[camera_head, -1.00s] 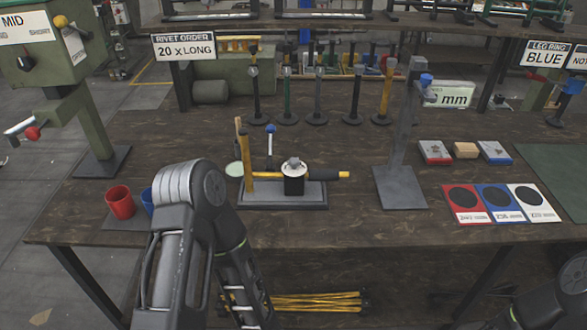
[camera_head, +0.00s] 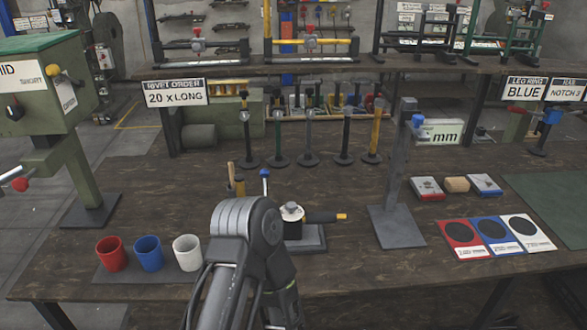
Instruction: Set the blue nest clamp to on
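A small fixture (camera_head: 312,240) with a dark base stands mid-table, partly hidden behind my arm. A short upright lever with a blue knob (camera_head: 265,173) rises at its back left. I cannot tell for certain that this lever is the blue nest clamp. My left arm's elbow and links cover the fixture's front left. Neither of my grippers is in view.
Red (camera_head: 111,254), blue (camera_head: 148,254) and white (camera_head: 187,252) cups stand left of my arm. A grey post stand (camera_head: 398,226) with a blue knob is to the right. Several upright posts line the back. Red, blue and white cards (camera_head: 464,240) lie at right. Bare table lies between.

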